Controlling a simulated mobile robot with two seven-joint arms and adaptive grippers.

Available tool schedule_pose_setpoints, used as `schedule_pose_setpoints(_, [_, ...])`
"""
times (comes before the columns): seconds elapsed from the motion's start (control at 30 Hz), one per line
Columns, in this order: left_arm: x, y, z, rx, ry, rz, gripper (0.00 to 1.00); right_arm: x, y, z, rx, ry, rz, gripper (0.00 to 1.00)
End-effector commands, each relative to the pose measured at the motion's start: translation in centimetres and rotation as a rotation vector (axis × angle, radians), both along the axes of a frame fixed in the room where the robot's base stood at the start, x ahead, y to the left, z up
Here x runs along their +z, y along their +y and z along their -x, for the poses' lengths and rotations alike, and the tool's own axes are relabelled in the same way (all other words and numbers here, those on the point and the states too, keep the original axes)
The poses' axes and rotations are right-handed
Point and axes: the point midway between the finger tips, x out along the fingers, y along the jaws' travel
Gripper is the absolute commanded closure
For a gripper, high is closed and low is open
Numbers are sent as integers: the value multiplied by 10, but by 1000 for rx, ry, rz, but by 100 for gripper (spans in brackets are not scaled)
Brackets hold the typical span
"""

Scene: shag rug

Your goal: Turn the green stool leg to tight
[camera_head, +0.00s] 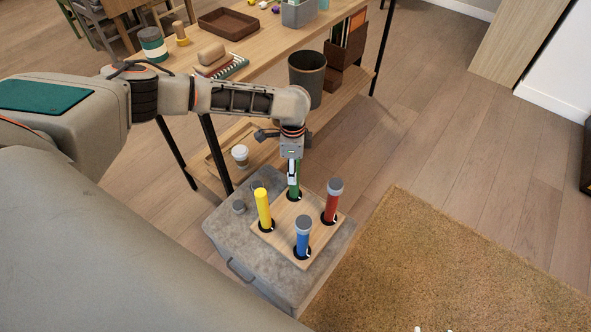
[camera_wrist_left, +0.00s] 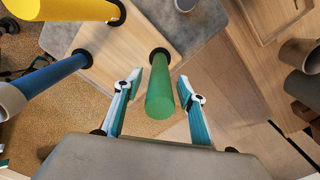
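The green stool leg (camera_head: 294,193) stands upright in a dark ring at the back corner of the square wooden seat board (camera_head: 283,238). My left gripper (camera_head: 292,172) points down over it and hides its top. In the left wrist view, the open left gripper (camera_wrist_left: 157,100) has one finger on each side of the green leg (camera_wrist_left: 160,95), with a visible gap at both sides. Small pale tips (camera_head: 432,329) at the head view's bottom edge may be my right gripper; its state is unclear.
Yellow (camera_head: 264,209), blue (camera_head: 302,236) and red (camera_head: 332,201) legs stand in the other corners; blue and red have grey caps. Two loose grey caps, one of them here (camera_head: 238,207), lie on the grey box (camera_head: 222,229). A workbench (camera_head: 262,45) with a lower shelf stands close behind.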

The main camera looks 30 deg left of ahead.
Motion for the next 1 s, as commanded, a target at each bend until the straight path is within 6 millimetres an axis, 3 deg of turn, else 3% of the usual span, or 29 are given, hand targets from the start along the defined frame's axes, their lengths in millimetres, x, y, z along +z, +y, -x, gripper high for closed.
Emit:
schedule_pose_setpoints(0.37, [-7,0,-1,-1,-2,0,60,4,2,-3,8,-10,0,60])
schedule_pose_setpoints(0.53, [-7,0,-1,-1,-2,0,98,3,2,-2,5,-6,-2,60])
schedule_pose_setpoints(0.77, [-7,0,-1,-5,-2,0,98,2,3,-1,0,-2,-6,60])
schedule_pose_setpoints(1.0, [-3,-1,-1,-58,-6,2,98,13,0,-7,-7,-18,-3,60])
